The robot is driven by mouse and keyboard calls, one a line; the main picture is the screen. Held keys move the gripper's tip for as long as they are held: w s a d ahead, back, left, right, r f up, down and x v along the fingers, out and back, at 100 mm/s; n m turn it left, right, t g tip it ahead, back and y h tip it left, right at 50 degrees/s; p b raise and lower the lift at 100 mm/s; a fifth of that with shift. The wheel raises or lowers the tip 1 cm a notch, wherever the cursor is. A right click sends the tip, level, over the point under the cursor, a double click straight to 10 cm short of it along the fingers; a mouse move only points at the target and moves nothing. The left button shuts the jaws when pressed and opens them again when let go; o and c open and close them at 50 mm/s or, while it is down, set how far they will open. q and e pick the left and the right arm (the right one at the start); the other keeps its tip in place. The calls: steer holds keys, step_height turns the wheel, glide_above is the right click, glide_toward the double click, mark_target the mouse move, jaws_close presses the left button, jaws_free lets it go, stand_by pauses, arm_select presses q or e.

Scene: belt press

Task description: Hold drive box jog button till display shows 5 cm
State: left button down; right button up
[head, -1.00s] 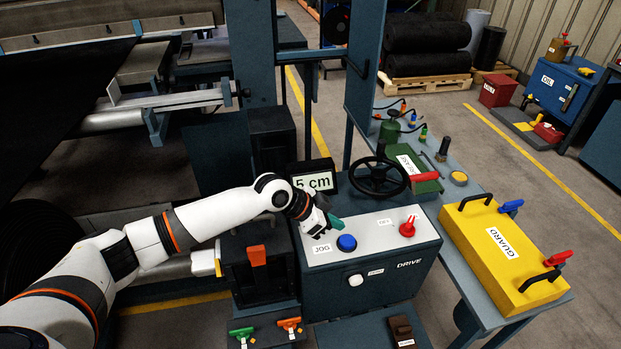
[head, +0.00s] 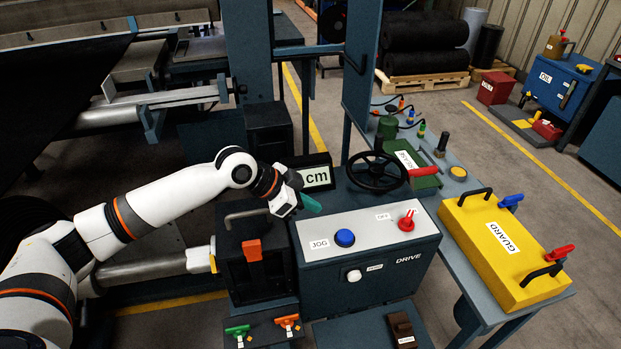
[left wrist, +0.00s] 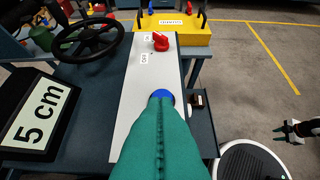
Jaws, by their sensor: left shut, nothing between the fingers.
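The drive box (head: 370,258) has a pale top with a blue jog button (head: 345,238) beside the JOG label and a red switch (head: 407,222). The display (head: 317,177) behind it is partly covered by my left gripper in the head view; in the left wrist view the display (left wrist: 40,115) reads 5 cm. My left gripper (head: 312,205) is shut and empty, with green fingers above the box's back left part, apart from the button. In the left wrist view the fingers hide part of the blue button (left wrist: 160,96). My right gripper (left wrist: 294,131) shows at the right edge of that view; its jaws are unclear.
A black handwheel (head: 376,172) stands behind the box. A yellow guard (head: 500,245) lies on the bench to the right. Open floor lies beyond the bench.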

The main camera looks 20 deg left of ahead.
stand_by(0.8)
arm_select(q)
steer(key=s+d+f, duration=0.9)
steer(key=s, duration=0.4)
steer(key=s+a+f+n+g+y, duration=0.1)
steer(key=s+a+f+n+y, duration=0.1)
steer(key=s+a+n+y, duration=0.45)
steer(key=s+a+f+n+g+y, duration=0.1)
steer(key=s+a+f+n, duration=0.25)
steer(key=s, duration=0.65)
step_height(320, 180, down, 26)
steer(key=s+m+g, duration=0.1)
steer(key=s, duration=0.1)
steer(key=s+a+f, duration=0.1)
steer(key=s+f, duration=0.6)
steer(key=s+a+f+g, duration=0.1)
steer(key=s+a+f, duration=0.1)
steer(key=s+f, duration=0.5)
steer(key=shift+s+a+f, duration=0.3)
steer(key=shift+s+f, duration=0.1)
steer(key=shift+s, duration=0.35)
